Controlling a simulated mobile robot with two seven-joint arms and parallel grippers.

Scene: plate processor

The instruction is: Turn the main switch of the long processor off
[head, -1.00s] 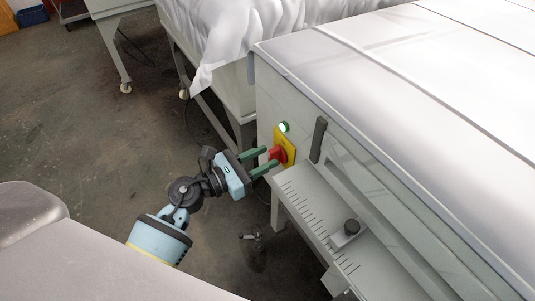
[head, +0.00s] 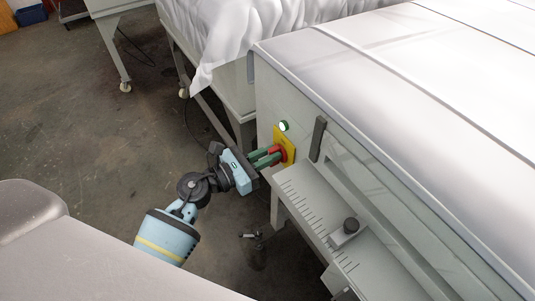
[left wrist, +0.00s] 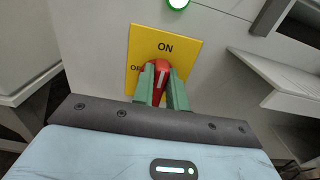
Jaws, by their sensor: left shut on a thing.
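The main switch is a red rotary knob (head: 281,152) on a yellow plate (head: 290,146) at the near end of the long processor (head: 285,101). In the left wrist view the yellow plate (left wrist: 183,46) reads "ON" at the top and partly "OF" at the left. The red knob (left wrist: 154,72) points up towards "ON", tilted slightly in the picture. My left gripper (head: 272,156) is shut on the red knob, with its green fingers on either side of it, as the left wrist view (left wrist: 161,84) also shows. The fingers hide the knob's lower part. My right gripper is out of view.
A green lamp (head: 284,126) glows just above the switch. A table with white sheeting (head: 250,35) stands behind. The floor at left is open.

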